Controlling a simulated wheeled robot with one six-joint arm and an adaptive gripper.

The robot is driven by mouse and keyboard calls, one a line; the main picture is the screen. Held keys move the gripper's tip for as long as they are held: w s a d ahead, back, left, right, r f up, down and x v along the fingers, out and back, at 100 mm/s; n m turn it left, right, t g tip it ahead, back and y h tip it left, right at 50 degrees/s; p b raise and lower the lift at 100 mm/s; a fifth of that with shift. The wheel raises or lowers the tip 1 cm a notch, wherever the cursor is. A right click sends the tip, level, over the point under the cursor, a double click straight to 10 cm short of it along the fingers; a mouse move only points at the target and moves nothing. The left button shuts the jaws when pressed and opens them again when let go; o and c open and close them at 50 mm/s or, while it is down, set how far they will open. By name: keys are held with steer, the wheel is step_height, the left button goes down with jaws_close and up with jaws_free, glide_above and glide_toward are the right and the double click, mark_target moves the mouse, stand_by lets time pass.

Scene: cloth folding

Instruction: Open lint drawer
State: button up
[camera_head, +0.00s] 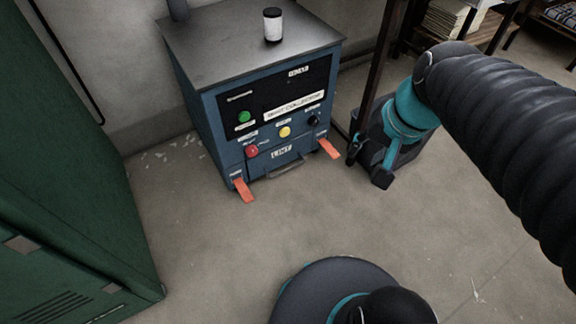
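A blue dust collector cabinet (211,112) stands on the floor against the wall. The lint drawer (260,166), labelled LINT, is at the bottom of its front and looks shut, with a grey bar handle (285,170) below the label. An orange latch tab (243,190) sticks out at the drawer's left and another orange tab (328,149) at its right. My gripper (368,167) is just right of the right tab, pointing down-left, apart from the handle. Its two dark fingertips look spread, with nothing seen between them.
A white and black canister (272,25) stands on the cabinet top. Green, red and yellow buttons sit on the front panel. A large green cabinet (65,160) fills the left side. A shelf (480,30) is at the back right. Floor (215,235) before the drawer is clear.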

steer(key=w+a+f+m+g+y, duration=0.2)
steer(key=w+a+f+m+y, duration=0.3)
steer(key=w+f+m, duration=0.55)
steer(key=w+a+f+m+g+y, duration=0.1)
steer(key=w+a+f+m+y, duration=0.35)
steer(key=w+f+m, duration=0.6)
steer(key=w+d+f+m+t+y, duration=0.1)
steer(key=w+f+m, duration=0.15)
steer(key=f, duration=0.25)
steer(key=w+f+m+t+y+b, duration=0.1)
steer(key=f+m+t, duration=0.1)
steer(key=f+m, duration=0.25)
steer(key=w+d+f+m+t+y, duration=0.1)
steer(key=w+f+m, duration=0.1)
steer(key=f, duration=0.4)
steer(key=m+t+h, duration=0.2)
steer(key=m+t, duration=0.2)
steer(key=m, duration=0.6)
glide_toward(288, 169)
steer(key=shift+y, duration=0.25)
steer(key=x, duration=1)
steer(key=shift+w+d+f, duration=0.1)
steer(key=shift+w+f, duration=0.1)
steer(key=shift+f, duration=0.25)
jaws_close()
